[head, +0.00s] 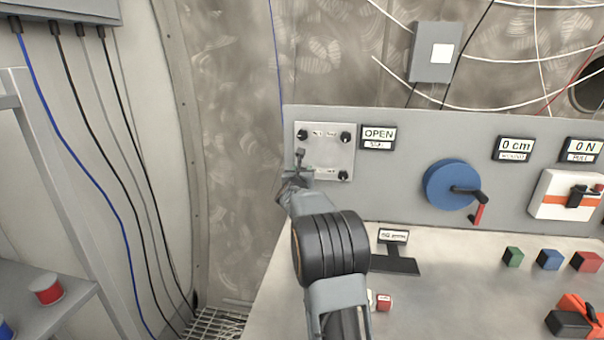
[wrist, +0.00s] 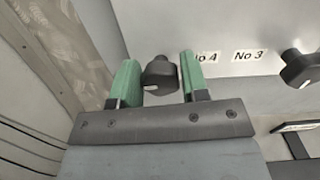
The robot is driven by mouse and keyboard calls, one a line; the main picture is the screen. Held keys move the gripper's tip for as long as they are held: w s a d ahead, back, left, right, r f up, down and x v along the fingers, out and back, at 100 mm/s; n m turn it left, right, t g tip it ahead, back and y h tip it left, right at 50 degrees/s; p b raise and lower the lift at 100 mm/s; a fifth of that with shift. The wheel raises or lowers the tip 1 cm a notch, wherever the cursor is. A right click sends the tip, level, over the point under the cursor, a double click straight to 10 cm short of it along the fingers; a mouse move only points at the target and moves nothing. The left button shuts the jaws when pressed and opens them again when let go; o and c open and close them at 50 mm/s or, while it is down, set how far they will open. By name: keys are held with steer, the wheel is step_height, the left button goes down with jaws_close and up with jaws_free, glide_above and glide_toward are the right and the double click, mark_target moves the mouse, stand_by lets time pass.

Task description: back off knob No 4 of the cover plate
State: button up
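The cover plate (head: 325,150) is a pale square plate at the left end of the grey upright panel, with black knobs near its corners. In the wrist view, knob No 4 (wrist: 160,74) is dark and sits between my gripper's two green fingers, its label to its right. My gripper (wrist: 159,80) is open around the knob, with a narrow gap showing at the left finger; contact at the right finger is hard to tell. Knob No 3 (wrist: 299,69) stands further right. In the head view my gripper (head: 298,172) covers the plate's lower left corner and hides knob No 4.
An OPEN sign (head: 378,133) is right of the plate. A blue wheel (head: 450,185) with a red-handled crank is further right. A small black stand (head: 396,263) and coloured blocks are on the bench. Cables hang at the left wall.

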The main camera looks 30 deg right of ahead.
steer(key=c, duration=0.5)
steer(key=shift+o, duration=0.2)
steer(key=shift+n+b, duration=0.3)
steer(key=shift+n, duration=0.1)
steer(key=shift+f+n+b, duration=0.1)
steer(key=shift+n+b, duration=0.55)
steer(key=shift+n, duration=0.35)
steer(key=n+b, duration=0.1)
steer(key=n, duration=0.2)
steer(key=shift+n, duration=0.3)
steer(key=n, duration=0.5)
steer(key=shift+a, duration=0.1)
steer(key=shift+n+p, duration=0.65)
steer(key=shift+n, duration=2.05)
